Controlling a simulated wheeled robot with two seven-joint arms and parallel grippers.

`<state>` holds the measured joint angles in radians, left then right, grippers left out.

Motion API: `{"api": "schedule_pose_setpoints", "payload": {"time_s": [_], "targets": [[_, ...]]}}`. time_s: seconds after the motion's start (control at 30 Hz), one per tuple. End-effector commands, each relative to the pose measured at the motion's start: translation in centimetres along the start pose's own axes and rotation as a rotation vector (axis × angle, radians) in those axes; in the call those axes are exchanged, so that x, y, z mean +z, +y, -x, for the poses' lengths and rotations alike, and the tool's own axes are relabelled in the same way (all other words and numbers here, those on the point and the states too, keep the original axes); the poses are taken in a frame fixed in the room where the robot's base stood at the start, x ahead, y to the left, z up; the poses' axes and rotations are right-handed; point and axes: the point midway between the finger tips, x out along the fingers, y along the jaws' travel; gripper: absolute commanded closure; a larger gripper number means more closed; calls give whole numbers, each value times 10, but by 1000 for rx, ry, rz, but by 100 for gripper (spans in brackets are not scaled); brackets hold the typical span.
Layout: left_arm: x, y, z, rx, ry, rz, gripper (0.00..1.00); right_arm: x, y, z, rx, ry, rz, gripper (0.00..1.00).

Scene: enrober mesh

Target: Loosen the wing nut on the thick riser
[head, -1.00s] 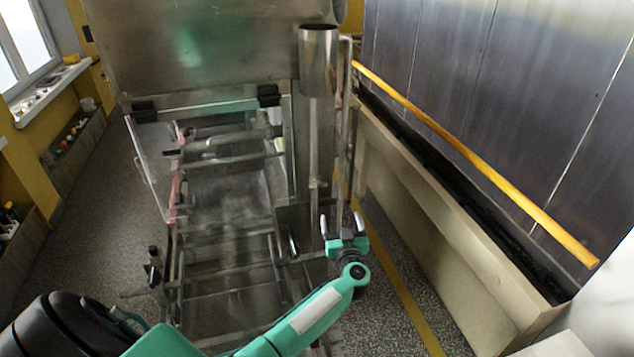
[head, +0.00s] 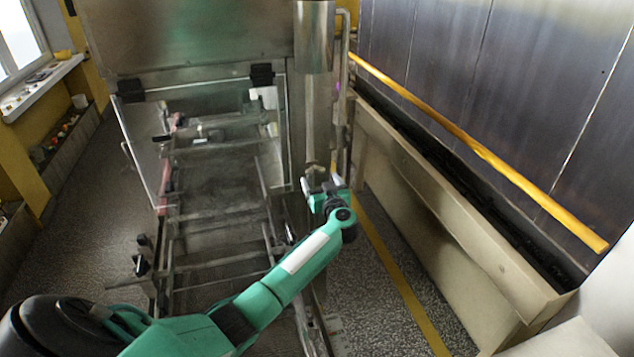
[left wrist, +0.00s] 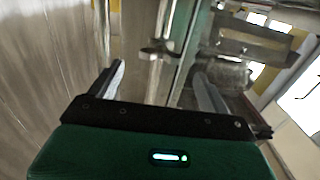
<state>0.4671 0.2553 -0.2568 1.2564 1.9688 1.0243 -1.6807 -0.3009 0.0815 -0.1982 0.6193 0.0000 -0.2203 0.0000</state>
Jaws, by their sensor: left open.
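My left gripper (head: 322,184) is open and empty, low beside the upright metal pipe (head: 314,110) under the wide steel cylinder (head: 314,38). The left wrist view shows its two fingers apart (left wrist: 160,85). Beyond and between them stands an upright metal rod or pipe (left wrist: 164,18), with a small winged metal piece (left wrist: 158,50) on it that looks like the wing nut. The fingers do not appear to touch it. In the head view the gripper covers the pipe's lower part, and the wing nut is not clear. My right gripper is not in view.
The steel machine frame with its mesh bed (head: 220,185) and clear side panel (head: 145,150) stands left of the gripper. A second, thinner pipe (head: 342,90) runs close by on the right. A beige trough (head: 430,205) and yellow rail (head: 480,150) lie further right.

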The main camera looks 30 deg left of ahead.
Motion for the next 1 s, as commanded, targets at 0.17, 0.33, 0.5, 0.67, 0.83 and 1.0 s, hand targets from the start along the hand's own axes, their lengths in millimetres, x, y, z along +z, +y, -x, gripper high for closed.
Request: {"api": "schedule_pose_setpoints", "payload": {"time_s": [0.17, 0.33, 0.5, 0.67, 0.83, 1.0], "targets": [[4, 0, -22, -1, 3, 0, 20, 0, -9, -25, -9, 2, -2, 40], [3, 0, -36, 0, 2, 1, 20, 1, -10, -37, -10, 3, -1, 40], [1, 0, -43, 0, 0, 0, 20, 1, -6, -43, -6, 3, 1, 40], [0, 0, -45, 0, 0, 0, 20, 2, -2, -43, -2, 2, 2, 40], [0, 0, -45, 0, 0, 0, 20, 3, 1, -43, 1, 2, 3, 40], [0, 0, -45, 0, 0, 0, 49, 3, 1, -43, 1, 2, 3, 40]]}}
